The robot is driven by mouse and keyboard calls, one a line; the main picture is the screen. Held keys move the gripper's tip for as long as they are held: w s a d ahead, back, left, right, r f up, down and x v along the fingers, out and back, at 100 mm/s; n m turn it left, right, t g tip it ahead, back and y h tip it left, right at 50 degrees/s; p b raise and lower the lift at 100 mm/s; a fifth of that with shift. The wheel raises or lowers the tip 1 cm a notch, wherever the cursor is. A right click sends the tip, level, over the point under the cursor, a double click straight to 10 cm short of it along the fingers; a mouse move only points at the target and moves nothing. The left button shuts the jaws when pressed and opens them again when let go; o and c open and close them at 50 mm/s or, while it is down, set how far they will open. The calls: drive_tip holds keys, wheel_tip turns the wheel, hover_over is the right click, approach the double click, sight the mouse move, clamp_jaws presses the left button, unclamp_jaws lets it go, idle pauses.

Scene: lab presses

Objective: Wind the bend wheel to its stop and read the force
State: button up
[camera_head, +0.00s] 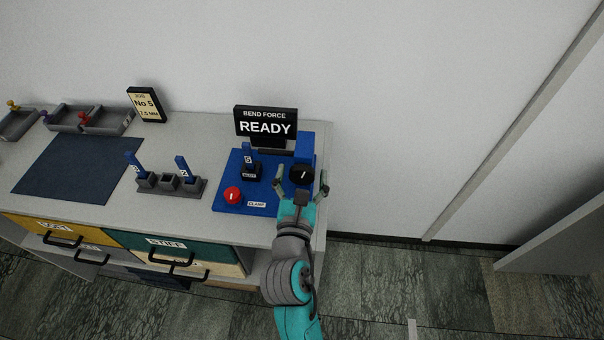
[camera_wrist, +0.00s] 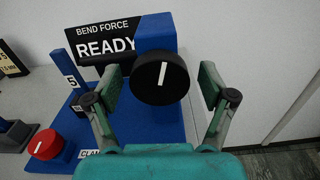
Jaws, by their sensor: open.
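The black bend wheel (camera_head: 301,174) with a white mark sits at the right of the blue press (camera_head: 230,196). In the wrist view the wheel (camera_wrist: 160,78) lies between the two fingers, its mark near upright and leaning slightly right. My gripper (camera_head: 308,184) is open around the wheel, with gaps on both sides. The display (camera_head: 265,123) reads BEND FORCE, READY. A blue strip (camera_head: 248,155) marked 5 stands in the holder at the press's middle. The red clamp knob (camera_head: 232,194) is at the front left, beside the CLAMP label (camera_head: 257,204).
A grey rack (camera_head: 172,190) left of the press holds two blue strips, its middle slot empty. A job card (camera_head: 146,104) reads No 5, 1.5 MM. A dark mat (camera_head: 78,165) and grey trays (camera_head: 104,121) lie further left. Drawers with handles (camera_head: 170,258) front the bench.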

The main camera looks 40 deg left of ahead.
drive_tip(key=c, duration=1.2)
drive_tip(key=shift+o, duration=0.2)
drive_tip(key=shift+m, duration=0.8)
drive_tip(key=o, duration=1.2)
drive_tip(key=shift+c, duration=0.2)
drive_tip(key=v, duration=1.2)
drive_tip(key=shift+f, duration=0.1)
